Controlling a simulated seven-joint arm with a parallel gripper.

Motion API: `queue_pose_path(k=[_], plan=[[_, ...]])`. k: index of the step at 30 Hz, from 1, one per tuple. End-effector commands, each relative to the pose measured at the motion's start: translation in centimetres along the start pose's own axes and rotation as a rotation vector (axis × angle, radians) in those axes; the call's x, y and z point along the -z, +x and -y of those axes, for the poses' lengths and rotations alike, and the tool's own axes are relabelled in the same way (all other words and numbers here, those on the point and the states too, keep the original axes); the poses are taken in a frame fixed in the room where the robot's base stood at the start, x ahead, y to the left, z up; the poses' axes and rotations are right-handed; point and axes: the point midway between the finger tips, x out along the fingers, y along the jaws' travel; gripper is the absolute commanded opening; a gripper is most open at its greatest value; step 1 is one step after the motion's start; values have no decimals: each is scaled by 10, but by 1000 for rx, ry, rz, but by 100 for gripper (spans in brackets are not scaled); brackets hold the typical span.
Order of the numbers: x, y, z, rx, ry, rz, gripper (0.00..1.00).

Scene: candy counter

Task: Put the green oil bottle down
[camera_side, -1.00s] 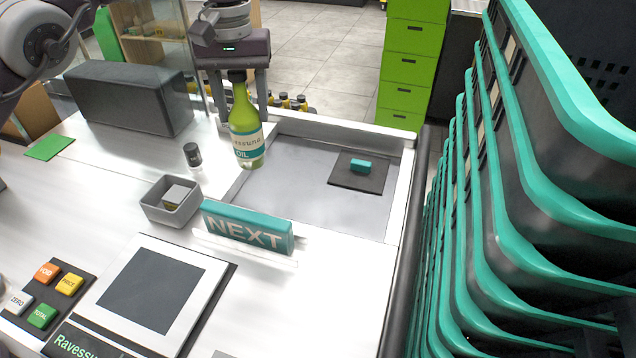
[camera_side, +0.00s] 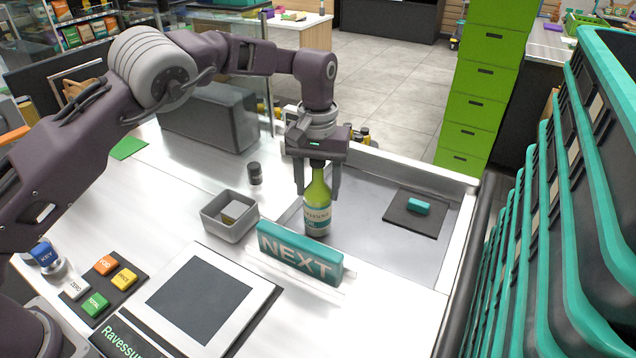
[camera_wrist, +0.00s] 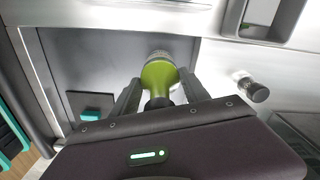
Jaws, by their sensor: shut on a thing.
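The green oil bottle (camera_side: 317,209) is upright over the grey recessed tray (camera_side: 368,222), behind the NEXT sign. Its base looks at or very near the tray surface; I cannot tell whether it touches. My gripper (camera_side: 318,184) points down and is shut on the bottle's neck. In the wrist view the green bottle (camera_wrist: 159,76) shows between the two dark fingers of my gripper (camera_wrist: 158,95). The lower front of the bottle is close to the sign's top edge in the side view.
A teal NEXT sign (camera_side: 300,254) stands in front. A dark pad (camera_side: 402,212) with a teal block (camera_side: 419,206) lies right of the bottle. A grey bin (camera_side: 228,228) and a dark-capped shaker (camera_side: 255,174) stand left. Stacked teal-rimmed baskets (camera_side: 540,200) line the right.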

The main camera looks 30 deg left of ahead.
Motion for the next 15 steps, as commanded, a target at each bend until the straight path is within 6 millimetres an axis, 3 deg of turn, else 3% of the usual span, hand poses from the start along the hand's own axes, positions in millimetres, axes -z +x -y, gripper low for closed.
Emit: queue_pose_path(k=[1, 3, 4, 15], plan=[[0, 0, 0, 0, 0, 0, 59], [0, 0, 0, 0, 0, 0, 73], [0, 0, 0, 0, 0, 0, 75], [1, -8, 0, -2, 0, -2, 75]])
